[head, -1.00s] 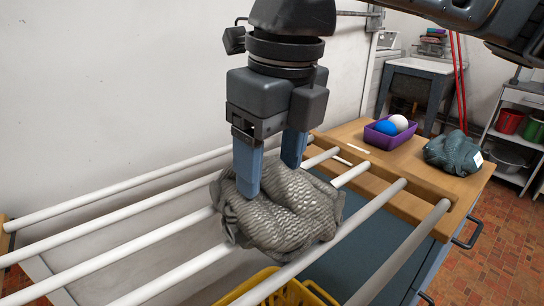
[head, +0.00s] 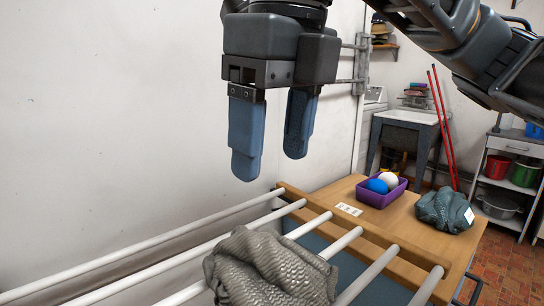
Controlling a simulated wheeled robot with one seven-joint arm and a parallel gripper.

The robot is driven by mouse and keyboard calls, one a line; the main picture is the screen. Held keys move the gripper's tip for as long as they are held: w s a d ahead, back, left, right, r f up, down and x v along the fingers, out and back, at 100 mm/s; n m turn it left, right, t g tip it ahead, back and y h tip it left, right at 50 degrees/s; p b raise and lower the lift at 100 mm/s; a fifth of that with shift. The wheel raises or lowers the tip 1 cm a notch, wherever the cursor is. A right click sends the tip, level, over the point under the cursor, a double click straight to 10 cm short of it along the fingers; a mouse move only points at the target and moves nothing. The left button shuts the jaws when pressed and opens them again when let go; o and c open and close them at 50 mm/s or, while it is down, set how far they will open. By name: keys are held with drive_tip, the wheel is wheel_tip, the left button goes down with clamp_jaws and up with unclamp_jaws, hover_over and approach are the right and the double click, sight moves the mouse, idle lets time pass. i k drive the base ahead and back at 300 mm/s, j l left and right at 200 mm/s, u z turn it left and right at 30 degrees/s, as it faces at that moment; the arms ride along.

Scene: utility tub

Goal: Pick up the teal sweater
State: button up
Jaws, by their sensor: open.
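The teal sweater (head: 444,211) lies folded in a bundle on the wooden top at the right, with a white tag on its right side. My gripper (head: 270,168) is open and empty, with its two blue fingers pointing down. It hangs above the drying rack, well to the left of the teal sweater and apart from it. A grey knitted garment (head: 268,270) lies bunched on the rack's white bars below my gripper, and nothing is between the fingers.
A purple bin (head: 377,197) with a blue ball (head: 377,186) and a white ball (head: 388,179) stands left of the teal sweater. The white rack bars (head: 140,255) run up to the wooden top (head: 345,188). A sink (head: 408,117) and shelves (head: 510,150) stand behind.

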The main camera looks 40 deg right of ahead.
sight(447, 209)
drive_tip(key=z, duration=1.45)
